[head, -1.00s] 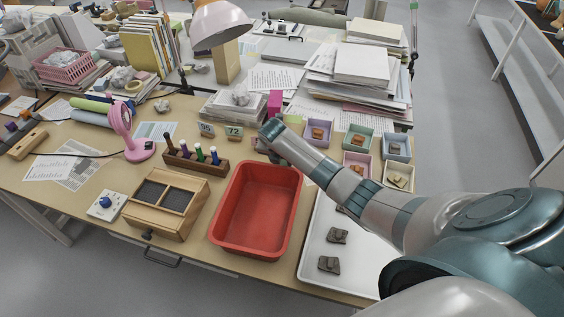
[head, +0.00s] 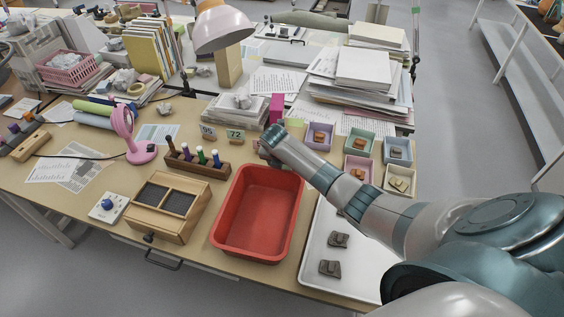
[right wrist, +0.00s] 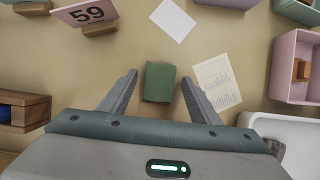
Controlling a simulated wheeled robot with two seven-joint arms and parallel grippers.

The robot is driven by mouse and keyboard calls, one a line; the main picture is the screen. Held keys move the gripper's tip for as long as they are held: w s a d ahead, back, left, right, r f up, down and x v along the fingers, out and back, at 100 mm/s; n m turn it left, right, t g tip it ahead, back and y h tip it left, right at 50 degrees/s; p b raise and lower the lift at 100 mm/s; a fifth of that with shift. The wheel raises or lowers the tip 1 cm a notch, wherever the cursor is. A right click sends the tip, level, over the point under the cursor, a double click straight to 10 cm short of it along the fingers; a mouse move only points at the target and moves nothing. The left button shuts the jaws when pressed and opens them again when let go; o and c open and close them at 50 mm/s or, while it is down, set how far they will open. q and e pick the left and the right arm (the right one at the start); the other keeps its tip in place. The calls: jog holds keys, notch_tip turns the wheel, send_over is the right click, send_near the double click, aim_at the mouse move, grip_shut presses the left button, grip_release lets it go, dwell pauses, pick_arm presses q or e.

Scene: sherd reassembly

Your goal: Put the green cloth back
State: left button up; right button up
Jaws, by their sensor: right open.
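A small dark green folded piece (right wrist: 159,82), which looks like the green cloth, lies on the tabletop in the right wrist view. My right gripper (right wrist: 158,88) is open above it, with one finger on each side and the piece between them. I see gaps between the piece and both fingers. In the head view my right gripper (head: 264,153) hangs over the table behind the red tub (head: 226,222), and my arm hides the green piece there. My left gripper is not in view.
Number cards (head: 235,135) stand beside the gripper. A rack of tools (head: 190,167) is to the left. Small coloured boxes (head: 359,168) and a white tray with sherds (head: 313,268) are to the right. A pink block (head: 276,108) and paper piles (head: 365,65) stand behind.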

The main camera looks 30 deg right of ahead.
jog(key=b+v, duration=0.1)
jog(key=v, duration=1.1)
jog(key=shift+s+f, duration=0.1)
jog(key=shift+f, duration=0.05)
dwell(0.6)
